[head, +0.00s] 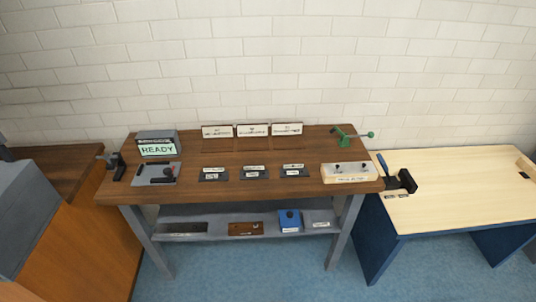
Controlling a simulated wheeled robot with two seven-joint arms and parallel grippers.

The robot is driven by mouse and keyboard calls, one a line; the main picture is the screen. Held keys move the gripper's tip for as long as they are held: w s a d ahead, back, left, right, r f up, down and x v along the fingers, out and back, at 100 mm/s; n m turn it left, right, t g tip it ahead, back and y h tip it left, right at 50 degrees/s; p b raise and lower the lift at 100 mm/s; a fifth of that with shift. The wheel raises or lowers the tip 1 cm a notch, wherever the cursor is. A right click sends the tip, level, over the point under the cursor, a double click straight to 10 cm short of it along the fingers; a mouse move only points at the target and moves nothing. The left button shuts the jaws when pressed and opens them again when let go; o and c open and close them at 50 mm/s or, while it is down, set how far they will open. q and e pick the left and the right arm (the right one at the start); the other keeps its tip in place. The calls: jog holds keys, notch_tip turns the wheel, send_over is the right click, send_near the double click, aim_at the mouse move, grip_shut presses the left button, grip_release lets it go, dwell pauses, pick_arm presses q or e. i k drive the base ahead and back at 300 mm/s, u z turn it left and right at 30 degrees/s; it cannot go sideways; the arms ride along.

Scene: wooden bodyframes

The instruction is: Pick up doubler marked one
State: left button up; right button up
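Three small dark blocks with white labels lie in a row on the brown bench top: a left one (213,174), a middle one (253,172) and a right one (294,170). Their labels are too small to read, so I cannot tell which thing, if any, is the doubler marked one. Three white signs stand behind them: left (217,131), middle (253,130) and right (287,129). Their print is also unreadable. Neither of my grippers is in view.
The brown bench (240,190) carries a READY display (157,145), a grey plate with a lever (157,174), a pale panel (349,173) and a green tool (350,135). Its lower shelf holds a blue box (289,220). A pale table (460,190) stands right.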

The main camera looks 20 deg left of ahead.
aim_at(216, 173)
jog(key=u, duration=0.05)
jog(key=i, duration=1.2)
jog(key=u, duration=0.8)
jog(key=i, duration=0.25)
jog(key=u, duration=0.1)
